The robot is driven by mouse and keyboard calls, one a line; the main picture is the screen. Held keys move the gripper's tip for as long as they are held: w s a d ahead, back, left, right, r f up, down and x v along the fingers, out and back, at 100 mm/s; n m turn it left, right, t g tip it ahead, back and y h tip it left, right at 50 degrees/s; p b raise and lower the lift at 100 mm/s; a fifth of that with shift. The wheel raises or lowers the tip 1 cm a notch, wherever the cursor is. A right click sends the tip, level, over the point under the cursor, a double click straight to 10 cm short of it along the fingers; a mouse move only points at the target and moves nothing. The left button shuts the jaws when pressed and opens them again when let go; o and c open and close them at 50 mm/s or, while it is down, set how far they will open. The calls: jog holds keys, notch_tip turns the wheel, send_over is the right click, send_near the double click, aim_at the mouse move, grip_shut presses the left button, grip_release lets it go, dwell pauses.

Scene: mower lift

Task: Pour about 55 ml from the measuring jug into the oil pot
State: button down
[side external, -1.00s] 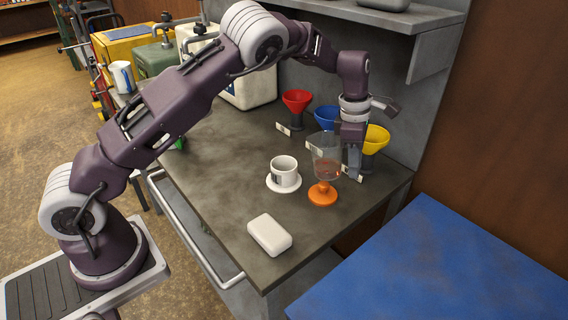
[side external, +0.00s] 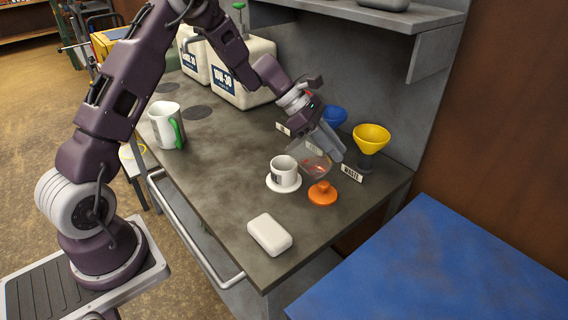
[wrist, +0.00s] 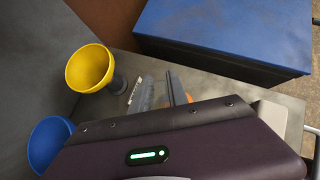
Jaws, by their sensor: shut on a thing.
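My gripper (side external: 334,151) is shut on a clear measuring jug (side external: 317,161) with a little reddish liquid in it. The jug is tilted, just right of a white cup (side external: 284,171) that appears to be the oil pot. The cup stands upright on a white saucer (side external: 284,187). I cannot tell whether liquid is leaving the jug, and the cup's inside is not clear. In the wrist view my gripper's fingers (wrist: 163,91) show, but the jug is not clearly visible.
A squat orange object (side external: 322,193) stands in front of the jug. A yellow funnel (side external: 371,136) and a blue funnel (side external: 335,115) stand behind. A white block (side external: 269,235) lies at the front, and a white pitcher (side external: 164,128) with a green handle stands left.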

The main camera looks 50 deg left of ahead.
jog(key=shift+s+a+r+t+h, duration=0.15)
jog(key=shift+a+r+t+h, duration=0.1)
jog(key=shift+r+h, duration=0.25)
jog(key=shift+s+a+r+t+h, duration=0.15)
jog(key=shift+r+t+h, duration=0.1)
jog(key=shift+r+h, duration=0.2)
jog(key=shift+a, duration=0.1)
jog(key=shift+s+a+r+t+h, duration=0.15)
jog(key=shift+a+t+h, duration=0.2)
jog(key=shift+h, duration=0.3)
jog(key=shift+s+a+r+t+h+p, duration=0.35)
jog(key=shift+a+r+t+h, duration=0.1)
jog(key=shift+r+h, duration=0.25)
jog(key=shift+s+a+r+t+h+p, duration=0.4)
jog(key=shift+a+r+h+p, duration=0.25)
jog(key=shift+h+p, duration=0.1)
dwell(0.9)
jog(key=shift+s+a+f+h, duration=0.1)
jog(key=shift+s+a+h, duration=0.05)
jog(key=shift+a+h, duration=0.2)
dwell(0.4)
